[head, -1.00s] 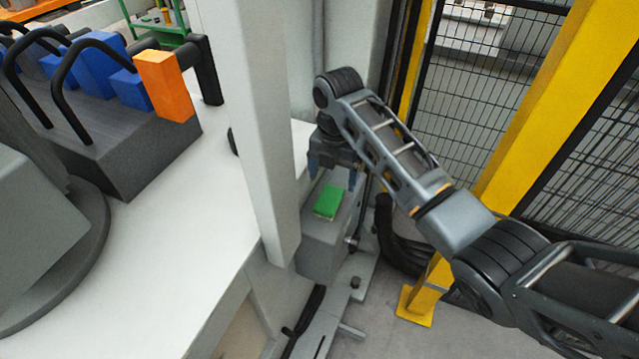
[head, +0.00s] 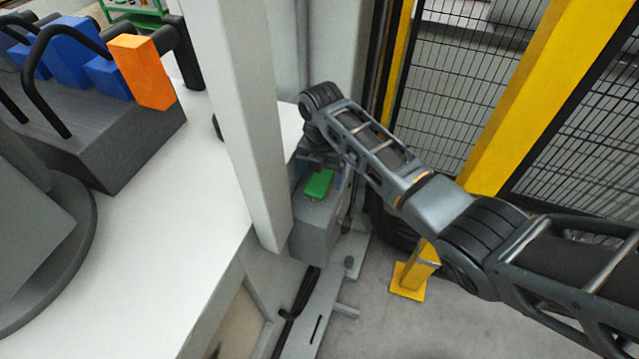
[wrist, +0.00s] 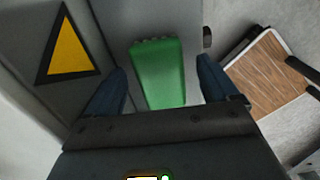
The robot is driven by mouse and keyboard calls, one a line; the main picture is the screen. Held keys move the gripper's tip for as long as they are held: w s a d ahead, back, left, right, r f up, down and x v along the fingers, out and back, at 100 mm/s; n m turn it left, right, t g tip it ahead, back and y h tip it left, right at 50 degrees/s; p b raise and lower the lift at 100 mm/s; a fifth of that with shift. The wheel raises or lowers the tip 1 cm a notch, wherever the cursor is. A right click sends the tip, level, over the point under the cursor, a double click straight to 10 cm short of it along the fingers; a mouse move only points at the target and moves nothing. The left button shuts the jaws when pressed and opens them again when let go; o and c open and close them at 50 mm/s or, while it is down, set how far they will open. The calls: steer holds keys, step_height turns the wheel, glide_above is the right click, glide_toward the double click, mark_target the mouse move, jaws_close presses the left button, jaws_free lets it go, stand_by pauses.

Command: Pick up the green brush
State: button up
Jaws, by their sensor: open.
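The green brush (head: 319,185) lies on top of a grey box (head: 312,240) beside the white post. In the wrist view the green brush (wrist: 160,72) shows between the two blue fingers, with gaps on both sides. My gripper (wrist: 165,85) is open and empty. In the head view my gripper (head: 325,165) is just behind and over the brush, partly hidden by my arm. I cannot tell how far above the brush the fingertips are.
A white post (head: 250,130) stands close to the left of the box. A yellow post (head: 415,270) and mesh fence (head: 470,100) stand to the right. A white table (head: 170,225) carries a dark block with blue and orange parts (head: 142,70). A yellow warning sign (wrist: 68,48) is near the brush.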

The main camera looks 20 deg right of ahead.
mark_target(321, 178)
steer(key=c, duration=1.2)
steer(key=shift+o, duration=0.2)
steer(key=shift+r, duration=0.1)
steer(key=shift+r, duration=0.45)
step_height(321, 178, up, 3)
steer(key=shift+f, duration=0.2)
steer(key=s+d+r, duration=0.4)
steer(key=d+r, duration=0.3)
steer(key=d, duration=0.3)
steer(key=shift+s+d+r, duration=0.2)
steer(key=shift+d, duration=0.2)
